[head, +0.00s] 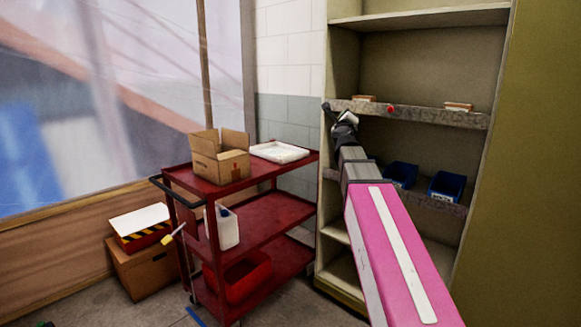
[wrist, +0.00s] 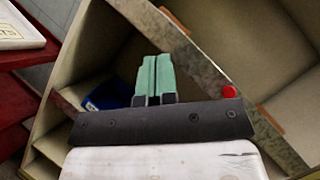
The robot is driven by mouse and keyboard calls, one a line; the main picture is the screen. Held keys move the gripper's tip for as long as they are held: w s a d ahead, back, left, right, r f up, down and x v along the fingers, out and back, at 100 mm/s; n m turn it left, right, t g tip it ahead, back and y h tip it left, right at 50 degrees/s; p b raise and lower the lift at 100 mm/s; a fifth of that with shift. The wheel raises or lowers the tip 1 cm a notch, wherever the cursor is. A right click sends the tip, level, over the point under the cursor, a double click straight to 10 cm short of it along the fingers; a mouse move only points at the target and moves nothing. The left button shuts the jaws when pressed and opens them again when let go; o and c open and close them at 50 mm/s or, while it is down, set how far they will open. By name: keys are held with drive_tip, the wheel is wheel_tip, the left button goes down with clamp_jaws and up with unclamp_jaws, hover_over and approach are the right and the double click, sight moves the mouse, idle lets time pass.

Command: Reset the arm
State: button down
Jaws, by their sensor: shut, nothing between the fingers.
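My gripper (head: 328,107) is at the end of my outstretched arm, in front of the left part of the shelf unit in the head view. In the wrist view my gripper (wrist: 155,62) shows as two green fingers pressed together, with nothing between them. The fingers point toward the inside of the shelf unit (wrist: 100,45), which appears tilted in that view. In the head view the shelf unit (head: 430,20) is beige with several shelves. My arm covers part of its lower shelves.
A red cart (head: 275,215) stands left of the shelf, with an open cardboard box (head: 220,160) and a white tray (head: 279,152) on top. Blue bins (head: 446,187) sit on a lower shelf. A red round thing (head: 390,108) is on the shelf edge above. Boxes (head: 143,268) stand on the floor left.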

drive_tip(key=s+a+f+n+g+y, duration=0.25)
drive_tip(key=f+n, duration=0.35)
drive_tip(key=f, duration=0.5)
drive_tip(key=s+a+f+n+g+y, duration=0.2)
drive_tip(key=a+f+n+g+y, duration=0.2)
drive_tip(key=f+n, duration=0.55)
drive_tip(key=s+a+f+n+g+y, duration=0.3)
drive_tip(key=f+n, duration=0.1)
drive_tip(key=f, duration=1)
drive_tip(key=s+d+f+n+g+h, duration=0.2)
drive_tip(key=s+f+n+g, duration=0.2)
drive_tip(key=s+f, duration=0.7)
drive_tip(key=s+d+f+n+g+h, duration=0.2)
drive_tip(key=s+d+f+n+g, duration=0.1)
drive_tip(key=s+f+g, duration=0.4)
drive_tip(key=s+f+n, duration=0.1)
drive_tip(key=s+f, duration=0.2)
drive_tip(key=shift+s+d+f+h, duration=0.35)
drive_tip(key=shift+f, duration=0.05)
drive_tip(key=shift+n, duration=0.25)
